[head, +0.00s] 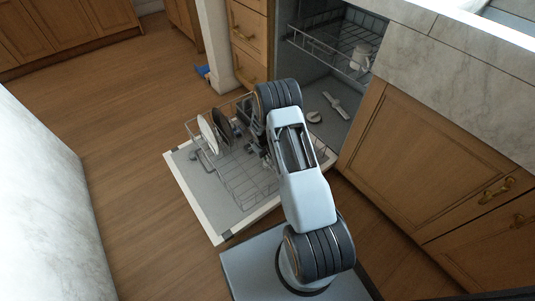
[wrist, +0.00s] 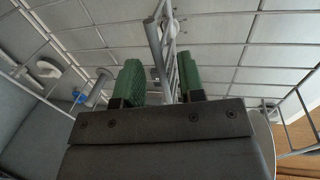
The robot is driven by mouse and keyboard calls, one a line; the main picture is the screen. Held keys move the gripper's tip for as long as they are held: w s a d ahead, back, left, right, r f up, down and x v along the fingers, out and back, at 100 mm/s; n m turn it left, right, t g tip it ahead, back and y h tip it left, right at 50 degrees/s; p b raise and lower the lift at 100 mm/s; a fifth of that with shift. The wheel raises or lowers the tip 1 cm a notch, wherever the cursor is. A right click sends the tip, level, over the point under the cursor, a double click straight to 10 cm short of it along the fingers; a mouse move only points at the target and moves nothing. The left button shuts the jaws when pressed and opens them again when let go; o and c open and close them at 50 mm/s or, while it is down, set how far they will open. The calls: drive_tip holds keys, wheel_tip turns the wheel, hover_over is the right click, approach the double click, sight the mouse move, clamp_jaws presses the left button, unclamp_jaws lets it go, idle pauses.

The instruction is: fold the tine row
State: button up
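The dishwasher's lower rack (head: 240,182) is pulled out over the open door (head: 205,205) in the head view. A light plate (head: 207,133) and a dark plate (head: 222,128) stand at its left end. In the wrist view my gripper (wrist: 163,75) has two green fingers, spread apart, with an upright row of metal tines (wrist: 169,50) between them. I cannot tell whether either finger touches the tines. In the head view my arm covers most of the gripper and the tine row.
The upper rack (head: 318,42) holds a white cup (head: 360,58). A pale utensil (head: 336,106) lies in the tub. Wooden cabinets (head: 430,160) stand to the right and a marble counter (head: 40,200) to the left. A blue object (head: 202,72) lies on the floor.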

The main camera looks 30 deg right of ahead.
drive_tip(key=shift+c, duration=0.5)
clamp_jaws()
